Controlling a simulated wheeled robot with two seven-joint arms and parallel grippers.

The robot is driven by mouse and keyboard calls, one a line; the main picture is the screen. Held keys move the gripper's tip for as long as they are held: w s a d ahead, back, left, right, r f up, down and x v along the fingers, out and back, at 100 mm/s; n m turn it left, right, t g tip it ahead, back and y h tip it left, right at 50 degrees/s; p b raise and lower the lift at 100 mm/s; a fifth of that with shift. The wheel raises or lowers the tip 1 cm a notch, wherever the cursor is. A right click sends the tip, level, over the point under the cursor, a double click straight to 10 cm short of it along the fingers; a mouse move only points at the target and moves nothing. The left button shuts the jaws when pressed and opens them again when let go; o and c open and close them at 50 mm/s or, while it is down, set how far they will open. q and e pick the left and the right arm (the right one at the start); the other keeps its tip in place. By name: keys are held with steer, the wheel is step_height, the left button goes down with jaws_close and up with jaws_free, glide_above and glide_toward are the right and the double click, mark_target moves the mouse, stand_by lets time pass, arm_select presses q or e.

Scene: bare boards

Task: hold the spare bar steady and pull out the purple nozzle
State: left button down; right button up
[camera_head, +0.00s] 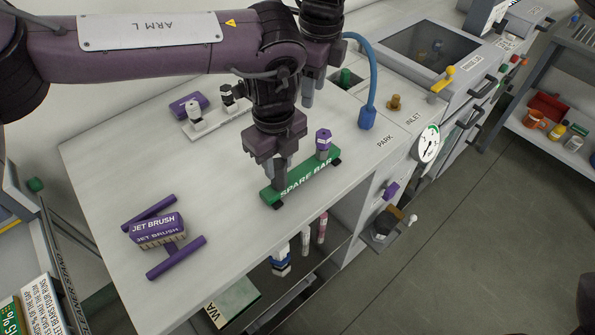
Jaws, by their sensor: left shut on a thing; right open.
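The green spare bar (303,184), with white lettering, lies on the pale bench top near its front edge. The purple nozzle (323,137) stands upright at the bar's right end. My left gripper (279,180) points down and is shut on the left part of the spare bar, hiding some of it. My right gripper (308,96) is open, above and behind the nozzle in the picture and apart from it. My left arm crosses the top left and partly covers the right gripper's surroundings.
A jet brush (158,230) with purple handles lies on the bench's left. A grey rack (215,122) with fittings and a purple block (188,105) sit behind. A blue hose (368,95) stands right of the nozzle, near a pressure gauge (428,144). The bench between brush and bar is clear.

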mark_target(323, 133)
steer(key=d+f+n, duration=0.1)
steer(key=s+d+f, duration=0.1)
steer(key=shift+d+f+n+g+h, duration=0.25)
steer(key=shift+f+n+g+h, duration=0.05)
steer(key=shift+f+n, duration=0.1)
steer(key=shift+f, duration=4.45)
jaws_close()
steer(key=shift+r, duration=0.25)
steer(key=shift+r, duration=0.35)
steer(key=shift+r, duration=0.1)
steer(key=shift+r, duration=3.1)
